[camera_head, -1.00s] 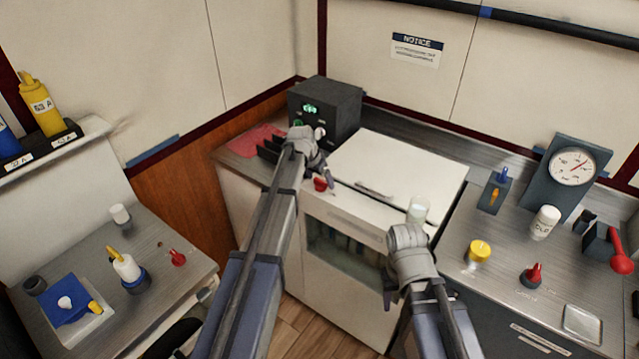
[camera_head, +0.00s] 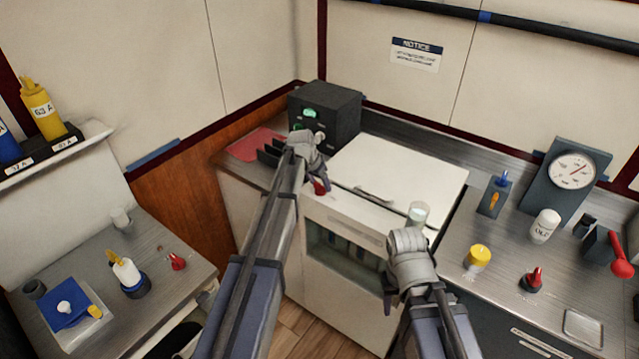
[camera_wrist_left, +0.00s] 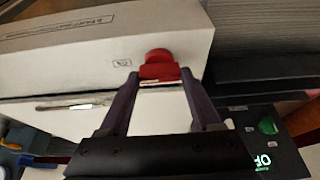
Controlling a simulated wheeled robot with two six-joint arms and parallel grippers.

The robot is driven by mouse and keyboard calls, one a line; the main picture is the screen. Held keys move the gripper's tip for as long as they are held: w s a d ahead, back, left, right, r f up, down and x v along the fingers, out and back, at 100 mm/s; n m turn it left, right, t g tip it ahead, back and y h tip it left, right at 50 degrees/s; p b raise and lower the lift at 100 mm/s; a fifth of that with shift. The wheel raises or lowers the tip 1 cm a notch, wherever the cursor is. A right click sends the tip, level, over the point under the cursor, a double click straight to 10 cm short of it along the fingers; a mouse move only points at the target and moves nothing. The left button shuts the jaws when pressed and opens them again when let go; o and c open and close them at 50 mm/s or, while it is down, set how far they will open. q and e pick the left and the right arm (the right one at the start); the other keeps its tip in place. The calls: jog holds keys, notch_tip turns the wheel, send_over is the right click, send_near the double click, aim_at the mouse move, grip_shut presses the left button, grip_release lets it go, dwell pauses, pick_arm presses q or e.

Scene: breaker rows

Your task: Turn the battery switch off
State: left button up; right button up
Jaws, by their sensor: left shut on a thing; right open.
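A red rotary knob (camera_head: 319,187) sits on the front of the white chest, near its upper left corner. In the left wrist view the red knob (camera_wrist_left: 160,66) lies between my fingertips, with a small label beside it. My left gripper (camera_head: 322,183) is shut on this knob and hides part of it in the head view; it also shows in the left wrist view (camera_wrist_left: 160,80). My right gripper (camera_head: 390,285) is open and empty in front of the chest. Its fingertips are hard to make out.
The white chest (camera_head: 395,170) has a handle on top and a glass front. A black box (camera_head: 340,110) with a green display stands behind my left gripper. Another red knob (camera_head: 535,277), a yellow-capped jar (camera_head: 478,257) and a gauge (camera_head: 573,168) are on the right counter.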

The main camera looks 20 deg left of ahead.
pick_arm(q)
jog(key=n+y, duration=0.1)
jog(key=n, duration=0.3)
jog(key=shift+d+n+y, duration=0.2)
jog(key=shift+n+y, duration=0.1)
jog(key=shift+y, duration=0.1)
jog(key=n+y, duration=0.1)
jog(key=n, duration=0.3)
jog(key=shift+d+n+y, duration=0.1)
jog(key=shift+n+y, duration=0.2)
jog(key=shift+y, duration=0.1)
jog(key=n, duration=0.2)
jog(key=n+g+y, duration=0.1)
jog(key=n, duration=0.1)
jog(key=shift+w+d+n, duration=0.1)
jog(key=shift+w+n, duration=0.05)
jog(key=shift+n, duration=0.15)
jog(key=shift+n+g+y, duration=0.6)
jog(key=shift+n+g, duration=0.3)
jog(key=shift+n, duration=1.2)
jog(key=o, duration=1.4)
jog(key=shift+r, duration=0.1)
